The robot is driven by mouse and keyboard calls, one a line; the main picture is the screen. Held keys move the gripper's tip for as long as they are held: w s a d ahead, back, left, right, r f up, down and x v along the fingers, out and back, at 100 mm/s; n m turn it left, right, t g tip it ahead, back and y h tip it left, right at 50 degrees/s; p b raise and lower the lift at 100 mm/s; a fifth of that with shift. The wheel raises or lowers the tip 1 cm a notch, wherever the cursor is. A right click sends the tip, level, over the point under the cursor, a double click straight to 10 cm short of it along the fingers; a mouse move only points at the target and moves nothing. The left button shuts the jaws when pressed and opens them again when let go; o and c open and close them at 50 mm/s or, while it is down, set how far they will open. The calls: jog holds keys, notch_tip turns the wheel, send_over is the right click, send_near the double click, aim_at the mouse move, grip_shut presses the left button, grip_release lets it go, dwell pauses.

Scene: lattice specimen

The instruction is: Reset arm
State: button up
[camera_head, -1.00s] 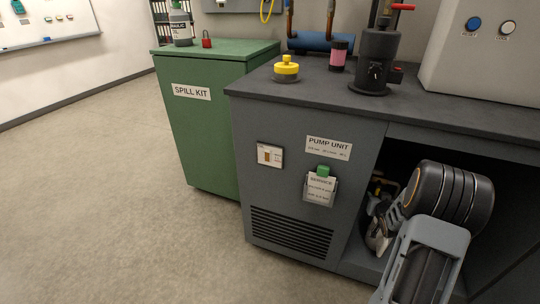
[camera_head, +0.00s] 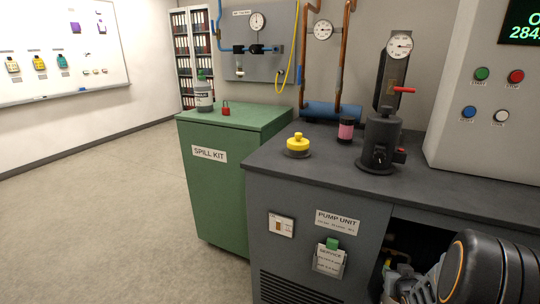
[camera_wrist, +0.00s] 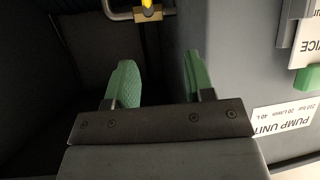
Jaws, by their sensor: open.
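My gripper shows in the wrist view (camera_wrist: 158,80), with two green fingertips spread apart and nothing between them. It is at the dark opening of the grey pump unit (camera_head: 315,200), beside the panel with the PUMP UNIT label (camera_wrist: 285,117). In the head view my black arm reaches in at the lower right, and the gripper's fingers are hidden there. In the wrist view a metal pipe with a yellow part (camera_wrist: 148,8) lies beyond the fingers inside the opening.
On the pump unit top stand a yellow knob (camera_head: 298,146), a pink jar (camera_head: 346,130) and a black pump (camera_head: 381,140). A white control box (camera_head: 490,110) is at the right. The green spill kit cabinet (camera_head: 218,195) stands to the left. The floor at left is clear.

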jog(key=a+r+g+p, duration=0.1)
jog(key=a+r+p, duration=0.15)
jog(key=r, duration=0.35)
jog(key=a+r+g+p, duration=0.1)
jog(key=a+r+p, duration=0.1)
jog(key=r+p, duration=0.35)
jog(key=s+a+r+n+g+y+p, duration=0.1)
jog(key=s+a+r+p, duration=0.3)
jog(key=r, duration=0.5)
jog(key=s+a+r+n+g+y+p, duration=0.1)
jog(key=s+a+r+g+p, duration=0.2)
jog(key=s+a+r+p, duration=0.2)
jog(key=s+a+r+g+y+p, duration=0.1)
jog(key=s+a+r+p, duration=0.3)
jog(key=a+r+p, duration=0.4)
notch_tip(320, 180, up, 5)
jog(key=shift+s+r+n+g+y, duration=0.1)
jog(key=shift+s+n+g+y, duration=0.05)
jog(key=shift+n+g+y, duration=0.25)
